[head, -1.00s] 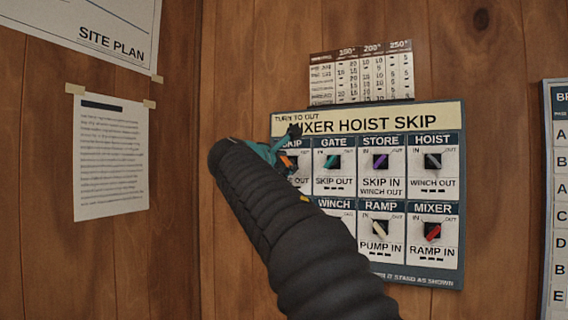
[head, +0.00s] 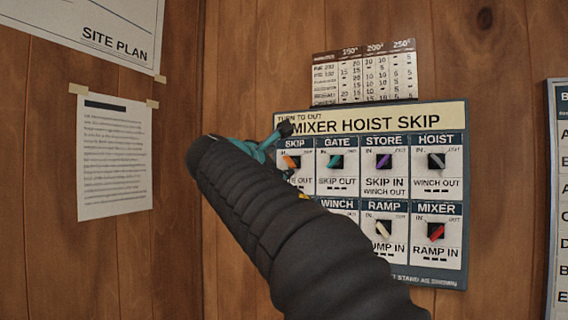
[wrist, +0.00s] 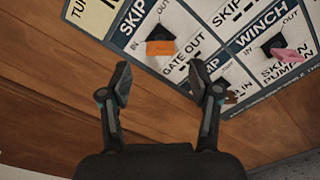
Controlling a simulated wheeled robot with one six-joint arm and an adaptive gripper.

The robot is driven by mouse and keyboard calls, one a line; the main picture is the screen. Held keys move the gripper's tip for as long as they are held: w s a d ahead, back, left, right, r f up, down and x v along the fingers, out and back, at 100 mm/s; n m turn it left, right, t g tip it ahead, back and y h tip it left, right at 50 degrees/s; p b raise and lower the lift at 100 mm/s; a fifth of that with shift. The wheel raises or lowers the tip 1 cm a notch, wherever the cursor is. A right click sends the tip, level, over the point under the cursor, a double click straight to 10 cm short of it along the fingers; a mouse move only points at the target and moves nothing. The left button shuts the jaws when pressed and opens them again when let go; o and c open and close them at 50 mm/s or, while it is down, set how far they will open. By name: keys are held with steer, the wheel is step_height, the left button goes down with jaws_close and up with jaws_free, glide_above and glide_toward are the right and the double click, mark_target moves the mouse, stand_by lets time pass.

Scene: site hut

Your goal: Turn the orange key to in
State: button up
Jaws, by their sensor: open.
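The orange key (head: 291,161) is in the SKIP cell, top left of the switch panel (head: 373,119). In the head view it leans to the upper left, on the side of the word IN, though the cell is partly covered. In the wrist view the orange key (wrist: 160,47) stands out from its dark square hole, ahead of my fingers. My gripper (wrist: 163,86) is open and empty, its two fingertips apart on either side of the key's line and short of it. In the head view my gripper (head: 270,142) is at the panel's upper left corner.
The GATE cell with a teal key (head: 335,161) is just right of SKIP. A pink key (wrist: 290,56) is in the WINCH cell, which my arm covers in the head view. Several other keys fill the panel. Bare wood wall lies left of it.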

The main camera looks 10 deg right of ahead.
steer(key=v, duration=0.6)
steer(key=shift+a, duration=0.1)
stand_by(0.3)
step_height(320, 180, down, 24)
steer(key=s+a+m+g+y, duration=0.3)
steer(key=m+g+y, duration=0.2)
steer(key=m+y, duration=0.1)
steer(key=s+d+f+m+g+y, duration=0.1)
steer(key=s+d+f+m, duration=0.2)
steer(key=s+f, duration=0.4)
steer(key=s+d+f+m+g+y, duration=0.1)
steer(key=s+d+f+m, duration=0.3)
steer(key=s+f, duration=0.4)
steer(key=s+d+f+m+g+y, duration=0.2)
steer(key=s+f+m, duration=0.4)
steer(key=s, duration=0.6)
steer(key=shift+s+d+f+y, duration=0.2)
steer(key=shift+d+f+y, duration=0.1)
steer(key=shift+d+f, duration=0.45)
